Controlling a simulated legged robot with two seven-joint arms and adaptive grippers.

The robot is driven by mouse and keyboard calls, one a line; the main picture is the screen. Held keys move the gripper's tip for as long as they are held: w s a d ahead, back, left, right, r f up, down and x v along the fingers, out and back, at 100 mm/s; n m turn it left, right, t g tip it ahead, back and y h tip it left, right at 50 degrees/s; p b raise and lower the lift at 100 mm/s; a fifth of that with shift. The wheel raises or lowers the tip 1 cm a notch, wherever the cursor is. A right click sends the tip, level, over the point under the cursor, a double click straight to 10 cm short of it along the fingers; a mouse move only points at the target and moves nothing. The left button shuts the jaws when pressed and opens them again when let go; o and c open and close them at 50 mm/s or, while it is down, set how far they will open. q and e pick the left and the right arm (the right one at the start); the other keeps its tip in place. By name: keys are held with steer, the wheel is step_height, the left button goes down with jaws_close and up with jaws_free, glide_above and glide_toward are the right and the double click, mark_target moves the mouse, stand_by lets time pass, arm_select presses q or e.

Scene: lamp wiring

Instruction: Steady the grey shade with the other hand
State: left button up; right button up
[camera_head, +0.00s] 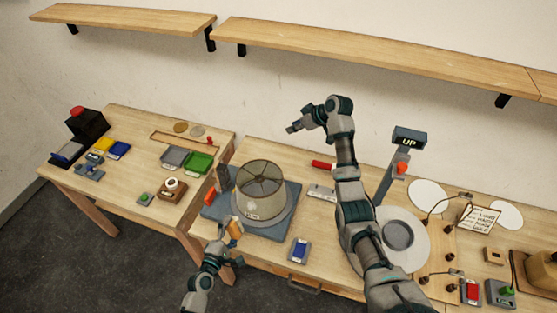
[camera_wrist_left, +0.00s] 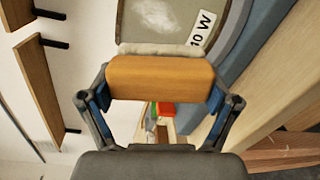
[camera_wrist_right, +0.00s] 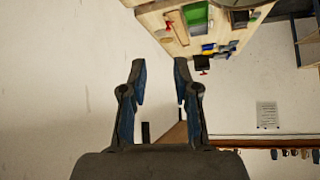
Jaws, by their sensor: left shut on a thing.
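The grey shade (camera_head: 262,185) stands upright on a blue-grey stand (camera_head: 285,222) on the middle bench. Its "10 W" label shows in the left wrist view (camera_wrist_left: 201,30). My left gripper (camera_head: 233,238) is shut on an orange-brown block (camera_wrist_left: 160,77) with a pale fuzzy pad (camera_wrist_left: 160,49) along its far edge. The pad is at the lower rim of the shade; I cannot tell whether it touches. My right gripper (camera_head: 293,127) is raised behind the shade, near the wall. It is open and empty, its fingers apart in the right wrist view (camera_wrist_right: 160,85).
A dark upright block (camera_head: 223,178) and a red-orange piece (camera_head: 209,192) stand left of the shade. A blue device (camera_head: 299,250) lies in front. The "UP" sign post (camera_head: 409,140) and a pale disc (camera_head: 420,252) are to the right. Shelves (camera_head: 380,48) run along the wall.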

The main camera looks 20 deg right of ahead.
steer(key=s+a+f+m+g+h, duration=0.45)
steer(key=a+f+g+h, duration=0.3)
steer(key=f, duration=0.35)
steer(key=shift+n+t+y, duration=0.45)
steer(key=f, duration=0.6)
steer(key=d+f, duration=0.1)
steer(key=f, duration=0.2)
steer(key=shift+f, duration=1)
steer(key=shift+c, duration=0.3)
jaws_close()
